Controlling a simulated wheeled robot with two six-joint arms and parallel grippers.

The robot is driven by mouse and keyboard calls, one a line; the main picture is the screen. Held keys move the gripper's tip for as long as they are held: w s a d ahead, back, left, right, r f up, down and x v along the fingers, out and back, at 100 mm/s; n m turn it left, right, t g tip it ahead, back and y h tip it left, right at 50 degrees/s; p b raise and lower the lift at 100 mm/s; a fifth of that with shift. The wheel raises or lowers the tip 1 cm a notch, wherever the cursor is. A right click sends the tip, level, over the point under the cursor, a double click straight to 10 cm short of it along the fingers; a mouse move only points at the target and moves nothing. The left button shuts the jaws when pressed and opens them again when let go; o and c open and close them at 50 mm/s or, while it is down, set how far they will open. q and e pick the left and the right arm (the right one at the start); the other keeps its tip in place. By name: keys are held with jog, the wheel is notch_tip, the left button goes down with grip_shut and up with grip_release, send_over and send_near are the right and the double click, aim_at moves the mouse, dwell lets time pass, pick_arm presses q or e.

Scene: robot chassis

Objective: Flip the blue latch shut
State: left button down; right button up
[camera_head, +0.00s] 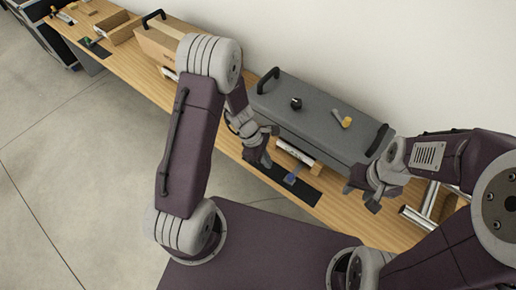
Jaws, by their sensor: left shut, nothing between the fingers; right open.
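The blue latch (291,178) is a small blue piece on a dark mat (308,193), in front of the grey box. It appears to slant upward toward the box; its exact angle is too small to tell. My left gripper (265,161) is shut and empty, just left of the latch and apart from it as far as I can see. My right gripper (361,197) is open and empty, to the right of the latch, pointing down near the right end of the box.
The grey box (320,115) has black end handles, a black knob (296,103) and a yellow piece (346,122) on top. A pale bar (295,153) lies before it. Metal tubes (418,217) lie right; a cardboard box (160,42) stands left on the wooden bench (130,65).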

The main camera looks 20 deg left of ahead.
pick_arm(q)
jog(key=v, duration=0.2)
jog(key=p+v, duration=0.1)
jog(key=v, duration=0.2)
jog(key=shift+d+r+p, duration=0.15)
jog(key=shift+r+p, duration=0.15)
jog(key=shift+r, duration=0.05)
pick_arm(e)
jog(key=shift+d+r, duration=0.2)
jog(key=shift+r, duration=0.4)
jog(key=shift+d+r, duration=0.15)
jog(key=shift+r, duration=0.4)
